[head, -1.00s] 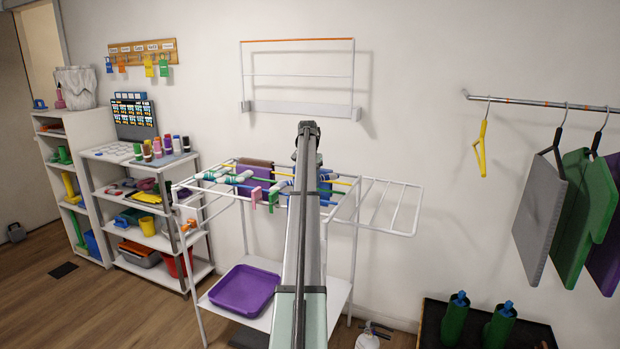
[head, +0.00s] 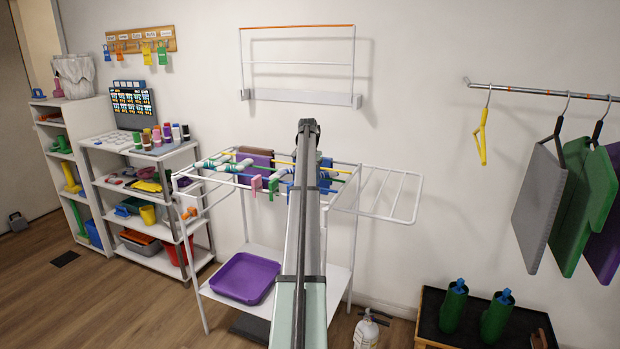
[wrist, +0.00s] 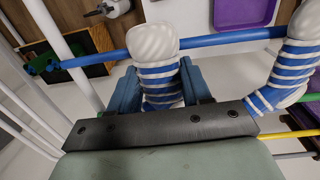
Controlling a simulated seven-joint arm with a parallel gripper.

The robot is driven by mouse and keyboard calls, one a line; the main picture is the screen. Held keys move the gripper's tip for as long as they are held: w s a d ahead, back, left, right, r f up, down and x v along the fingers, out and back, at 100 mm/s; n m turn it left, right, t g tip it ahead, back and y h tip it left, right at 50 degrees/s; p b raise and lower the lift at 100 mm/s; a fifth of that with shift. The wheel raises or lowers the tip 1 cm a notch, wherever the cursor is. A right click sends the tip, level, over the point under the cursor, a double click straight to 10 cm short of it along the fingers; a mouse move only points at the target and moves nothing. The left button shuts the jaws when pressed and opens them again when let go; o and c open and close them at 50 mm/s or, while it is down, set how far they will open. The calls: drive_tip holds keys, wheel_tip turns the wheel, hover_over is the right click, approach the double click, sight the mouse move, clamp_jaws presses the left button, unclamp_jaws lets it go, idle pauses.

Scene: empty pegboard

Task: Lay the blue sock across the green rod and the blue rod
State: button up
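In the wrist view a blue-and-white striped sock (wrist: 160,76) with a white end lies between the two blue fingers of my gripper (wrist: 163,92), which appear shut on it. Its white end overlaps the blue rod (wrist: 225,39) in the picture; I cannot tell whether it touches. A second blue-striped piece (wrist: 292,66) is at the right; its link to the held sock is hidden. A short stretch of the green rod (wrist: 307,97) shows at the right edge. In the head view my arm hides the gripper and most of the held sock.
The white drying rack (head: 358,230) carries a purple cloth (head: 255,170), other striped socks, a pink clip (head: 256,184) and a green clip. A yellow rod (wrist: 290,135) is close to my gripper. A purple tray (head: 243,279) sits on the lower shelf. The rack's right wing (head: 388,195) is bare.

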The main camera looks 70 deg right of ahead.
drive_tip(key=o, duration=0.5)
drive_tip(key=shift+r, duration=0.15)
drive_tip(key=r, duration=1.3)
drive_tip(key=shift+w+d+r, duration=0.15)
drive_tip(key=shift+w+r, duration=0.15)
drive_tip(key=shift+w, duration=0.1)
